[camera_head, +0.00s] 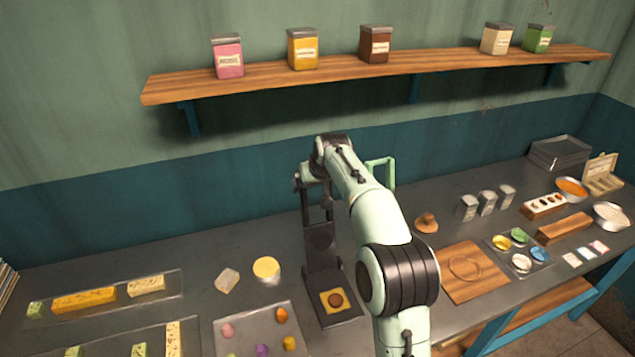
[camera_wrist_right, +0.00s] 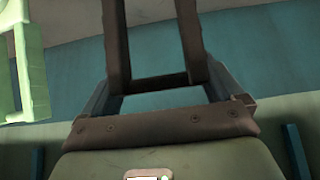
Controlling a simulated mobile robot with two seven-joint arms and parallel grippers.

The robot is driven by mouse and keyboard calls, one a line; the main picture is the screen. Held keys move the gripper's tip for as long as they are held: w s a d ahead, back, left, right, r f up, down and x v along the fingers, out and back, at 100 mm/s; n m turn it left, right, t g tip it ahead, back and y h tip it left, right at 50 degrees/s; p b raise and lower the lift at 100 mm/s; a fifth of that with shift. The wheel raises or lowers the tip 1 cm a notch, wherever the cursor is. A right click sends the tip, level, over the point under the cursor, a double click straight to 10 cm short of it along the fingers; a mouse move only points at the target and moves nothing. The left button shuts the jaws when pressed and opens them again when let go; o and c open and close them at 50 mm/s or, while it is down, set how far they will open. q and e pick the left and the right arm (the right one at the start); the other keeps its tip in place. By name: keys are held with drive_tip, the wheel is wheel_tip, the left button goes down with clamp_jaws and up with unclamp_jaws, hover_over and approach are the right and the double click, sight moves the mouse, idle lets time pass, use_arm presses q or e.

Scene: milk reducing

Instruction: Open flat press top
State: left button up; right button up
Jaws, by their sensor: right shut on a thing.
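The flat press stands on the counter in the head view, with its dark base (camera_head: 349,314) flat. A yellow square (camera_head: 327,310) with a brown round piece (camera_head: 336,299) lies on the base. The press top (camera_head: 320,238) stands raised, roughly upright, at the back of the base. Its dark handle bars rise toward my right gripper (camera_head: 318,184), which is partly hidden by its own wrist. In the right wrist view a dark U-shaped handle (camera_wrist_right: 160,84) lies between the fingers of my right gripper (camera_wrist_right: 157,92), which is shut on it. My left gripper is out of view.
A tray of coloured pieces (camera_head: 248,325) lies left of the press, with a yellow-topped cup (camera_head: 266,270) behind. A wooden board (camera_head: 470,285) lies to the right. A shelf with jars (camera_head: 380,73) runs above. A light green frame (camera_head: 389,164) shows behind my arm.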

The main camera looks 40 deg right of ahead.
drive_tip(key=shift+f, duration=0.1)
drive_tip(key=o, duration=1.1)
drive_tip(key=shift+o, duration=0.2)
drive_tip(key=v, duration=1.3)
drive_tip(key=shift+s+r, duration=0.2)
